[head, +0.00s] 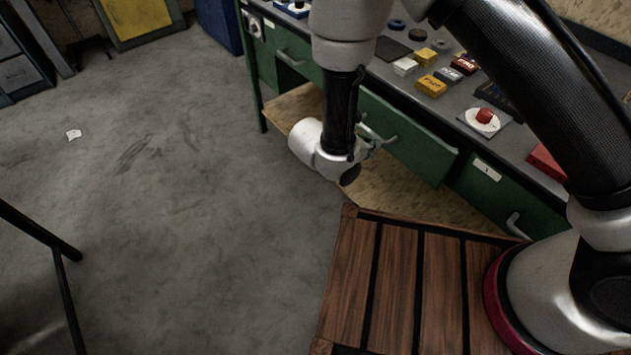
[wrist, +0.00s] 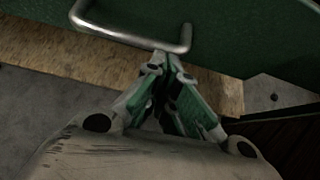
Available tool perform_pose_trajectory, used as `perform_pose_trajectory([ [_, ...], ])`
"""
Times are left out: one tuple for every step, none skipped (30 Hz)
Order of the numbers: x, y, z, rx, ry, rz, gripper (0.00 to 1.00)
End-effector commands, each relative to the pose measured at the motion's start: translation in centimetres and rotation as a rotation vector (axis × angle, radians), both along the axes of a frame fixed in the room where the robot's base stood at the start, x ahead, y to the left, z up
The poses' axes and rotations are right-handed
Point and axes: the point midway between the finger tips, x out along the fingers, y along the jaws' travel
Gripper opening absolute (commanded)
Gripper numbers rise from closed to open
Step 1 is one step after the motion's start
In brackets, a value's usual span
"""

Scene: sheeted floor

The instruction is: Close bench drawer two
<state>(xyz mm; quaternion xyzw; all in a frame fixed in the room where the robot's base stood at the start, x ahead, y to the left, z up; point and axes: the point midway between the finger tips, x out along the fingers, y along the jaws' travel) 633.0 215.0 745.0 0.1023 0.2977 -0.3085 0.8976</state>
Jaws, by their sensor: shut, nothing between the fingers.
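The middle green bench drawer (head: 425,150) stands pulled out from the bench, with its front past the neighbouring drawer fronts. I take it as drawer two; no number shows on it. Its metal bar handle (head: 384,138) is partly hidden by my wrist. In the wrist view the green drawer front (wrist: 235,35) fills the top and the handle (wrist: 125,36) crosses it. My gripper (wrist: 172,58) is shut and empty, its fingertips at the handle's right end; I cannot tell whether they touch. In the head view my gripper (head: 372,140) is beside the handle, mostly hidden.
The right drawer (head: 485,185), labelled 1, and the left drawer (head: 292,58) look flush with the bench. A wooden lower shelf (head: 400,195) lies below. Small boxes and a red button (head: 485,115) sit on the benchtop (head: 410,70). Open floor (head: 190,190) lies left.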

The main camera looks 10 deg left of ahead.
Motion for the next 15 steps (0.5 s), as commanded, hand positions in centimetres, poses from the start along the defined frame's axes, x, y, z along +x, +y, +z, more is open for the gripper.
perform_pose_trajectory([
  [0.7, -0.6, 0.0, -0.001, 0.000, -0.004, 0.00],
  [1.0, -0.9, 0.0, -0.001, 0.000, -0.004, 0.00],
  [1.4, -1.2, 0.0, 0.000, 0.000, -0.005, 0.00],
  [1.7, -1.4, 0.0, 0.000, 0.000, -0.004, 0.00],
  [2.0, -1.6, 0.0, 0.000, 0.000, -0.004, 0.00],
  [2.3, -1.9, 0.0, 0.000, 0.000, -0.004, 0.00],
  [2.5, -2.0, 0.0, 0.000, 0.000, -0.003, 0.00],
  [2.7, -2.1, 0.0, 0.000, 0.000, -0.003, 0.00],
  [2.9, -2.3, 0.0, 0.001, 0.001, -0.003, 0.00],
  [3.0, -2.4, 0.0, 0.001, 0.001, -0.003, 0.00],
  [3.1, -2.5, 0.0, 0.001, 0.001, -0.001, 0.00],
  [3.2, -2.5, 0.0, 0.000, 0.000, -0.001, 0.00],
  [3.3, -2.6, 0.0, 0.000, 0.000, -0.001, 0.00],
  [3.3, -2.6, 0.0, 0.000, 0.000, -0.001, 0.00],
  [3.4, -2.6, 0.0, 0.000, -0.001, -0.001, 0.00],
])
